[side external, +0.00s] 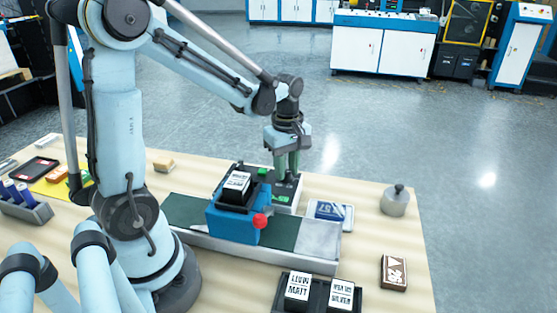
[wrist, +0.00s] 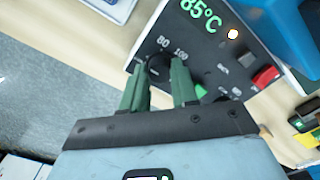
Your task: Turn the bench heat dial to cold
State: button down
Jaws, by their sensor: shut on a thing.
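The bench heat dial (wrist: 158,66) is a dark round knob on a black control panel (wrist: 213,50), with 80 and 100 printed beside it in the wrist view. In the side external view my gripper (side external: 285,172) points down onto the panel (side external: 286,190), behind the blue machine. The dial is hidden there, and I cannot read its pointer.
A red switch (wrist: 266,75) sits on the same panel. The blue machine (side external: 232,222) with a red knob (side external: 260,221) stands close in front. A blue-and-white packet (side external: 330,211), a grey weight (side external: 396,201) and a brown box (side external: 394,272) lie to the right.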

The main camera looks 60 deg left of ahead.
aim_at(287, 174)
dwell(0.4)
jog(key=c, duration=0.9)
grip_release()
jog(key=shift+o, duration=0.2)
notch_tip(287, 174, up, 12)
jog(key=s+d+f+m+t, duration=0.2)
jog(key=d+m, duration=0.3)
jog(key=m, duration=0.4)
jog(key=s+d+f+m+t, duration=0.2)
jog(key=d+m+t, duration=0.2)
jog(key=m, duration=0.5)
jog(key=shift+s+d+f+t, duration=0.4)
jog(key=shift+t, duration=0.2)
